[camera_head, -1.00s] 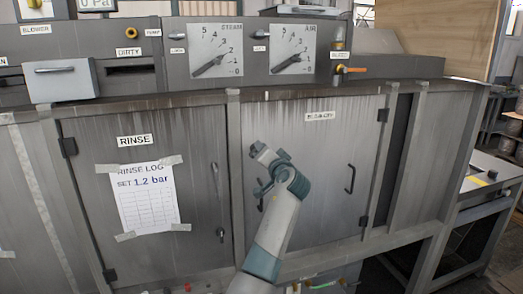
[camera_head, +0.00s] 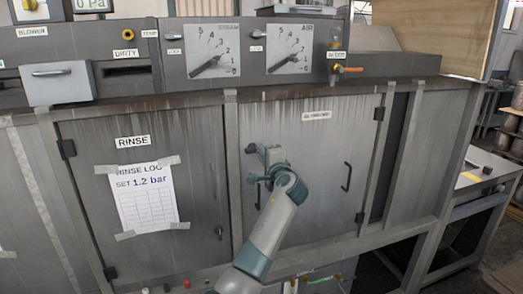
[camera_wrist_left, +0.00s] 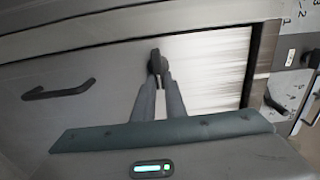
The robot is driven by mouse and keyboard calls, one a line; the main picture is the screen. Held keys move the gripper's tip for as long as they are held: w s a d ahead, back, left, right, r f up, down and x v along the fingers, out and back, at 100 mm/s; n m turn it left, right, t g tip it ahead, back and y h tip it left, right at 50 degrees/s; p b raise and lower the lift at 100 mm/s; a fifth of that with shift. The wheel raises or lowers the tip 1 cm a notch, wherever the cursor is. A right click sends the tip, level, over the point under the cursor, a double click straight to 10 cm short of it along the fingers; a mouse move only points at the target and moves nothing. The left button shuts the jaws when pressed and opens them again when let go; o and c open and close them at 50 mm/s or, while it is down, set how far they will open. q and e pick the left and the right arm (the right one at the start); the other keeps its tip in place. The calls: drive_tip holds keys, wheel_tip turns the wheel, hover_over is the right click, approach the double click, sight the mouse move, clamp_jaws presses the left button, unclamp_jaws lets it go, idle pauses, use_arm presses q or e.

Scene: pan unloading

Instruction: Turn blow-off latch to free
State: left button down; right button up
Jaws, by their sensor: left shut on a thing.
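The blow-off door (camera_head: 318,205) is the grey right-hand door, with a small label (camera_head: 316,115) near its top. My left gripper (camera_head: 262,151) is in front of this door's upper left part. In the left wrist view the two fingers (camera_wrist_left: 159,82) are shut on a small dark latch (camera_wrist_left: 156,62), whose rounded end shows past the fingertips. In the head view the gripper mostly hides the latch, so its exact angle cannot be told there. My right gripper is not in view.
A dark bar handle (camera_head: 347,176) stands out from the blow-off door, right of my arm. The rinse door (camera_head: 90,200) with a taped log sheet (camera_head: 145,198) is to the left. Two gauges and an orange-handled valve (camera_head: 345,69) are above.

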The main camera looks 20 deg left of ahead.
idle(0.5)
use_arm(q)
drive_tip(key=c, duration=1.8)
unclamp_jaws()
drive_tip(key=shift+w+a, duration=0.1)
drive_tip(key=b+v, duration=0.7)
drive_tip(key=v, duration=1)
drive_tip(key=shift+f, duration=0.15)
